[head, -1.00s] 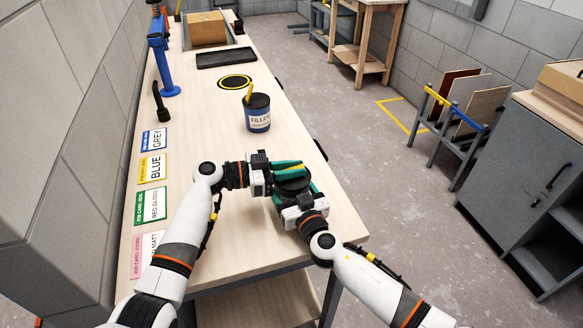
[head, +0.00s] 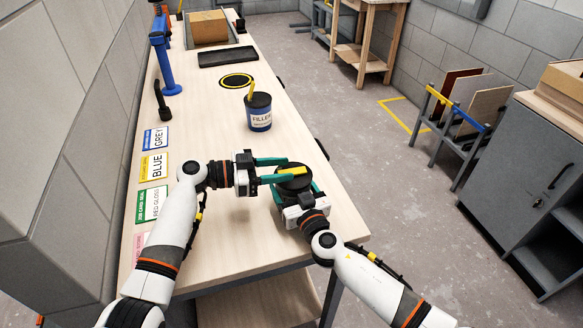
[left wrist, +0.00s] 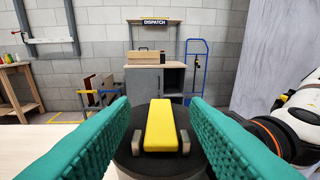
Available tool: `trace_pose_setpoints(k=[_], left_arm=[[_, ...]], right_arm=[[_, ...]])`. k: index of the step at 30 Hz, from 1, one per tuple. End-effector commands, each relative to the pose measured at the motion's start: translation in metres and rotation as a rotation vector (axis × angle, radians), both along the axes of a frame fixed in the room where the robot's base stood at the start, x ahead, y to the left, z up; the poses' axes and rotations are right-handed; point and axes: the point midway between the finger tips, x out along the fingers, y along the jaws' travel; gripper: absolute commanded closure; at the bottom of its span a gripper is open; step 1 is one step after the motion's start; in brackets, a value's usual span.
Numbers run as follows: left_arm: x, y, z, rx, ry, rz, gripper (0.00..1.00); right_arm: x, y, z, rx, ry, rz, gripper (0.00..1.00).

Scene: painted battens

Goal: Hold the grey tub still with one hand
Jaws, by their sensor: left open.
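The grey tub, its wall mostly hidden, stands near the bench's near right edge under a dark round lid (head: 290,184). A yellow bar (head: 291,178) lies across the lid between two small brackets; it also shows in the left wrist view (left wrist: 160,126). My left gripper (head: 292,167) is open and empty, its teal fingers pointing at the lid from the left, one to each side of the yellow bar in the left wrist view. My right gripper (head: 298,192) has its teal fingers on either side of the tub below the lid and appears shut on it.
A blue filler tub (head: 260,120) stands farther along the bench (head: 220,117). Beyond it are a yellow-ringed disc (head: 236,80) and a black tray (head: 228,57). Job cards (head: 153,166) line the left edge, with a blue post (head: 164,70) behind. The bench middle is clear.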

Motion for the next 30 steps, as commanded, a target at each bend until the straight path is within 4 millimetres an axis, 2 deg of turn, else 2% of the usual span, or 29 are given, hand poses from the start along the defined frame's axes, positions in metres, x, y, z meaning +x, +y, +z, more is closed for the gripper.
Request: trace_pose_setpoints(k=[1,6,12,17,26,27,30], left_arm=[[-0.003,0.013,0.000,0.002,0.001,0.003,0.58],[-0.011,0.047,0.004,0.002,0.001,0.002,0.58],[-0.018,0.073,0.008,0.001,0.001,0.000,0.58],[-0.020,0.080,0.008,0.000,0.002,0.000,0.58],[-0.020,0.080,0.009,0.000,0.001,0.000,0.58],[-0.020,0.080,0.009,0.000,0.001,-0.001,0.58],[-0.020,0.080,0.009,0.000,0.001,-0.001,0.58]], right_arm=[[0.000,0.000,0.000,0.001,0.000,-0.001,0.58],[0.000,0.000,0.000,0.001,0.000,-0.001,0.58],[0.000,0.000,0.000,0.001,0.000,-0.001,0.58],[0.000,0.000,0.000,0.001,0.000,0.000,0.58],[0.000,0.000,0.000,0.001,0.000,0.000,0.58],[0.000,0.000,0.000,0.001,0.000,-0.001,0.19],[0.000,0.000,0.000,0.001,0.000,-0.001,0.03]])
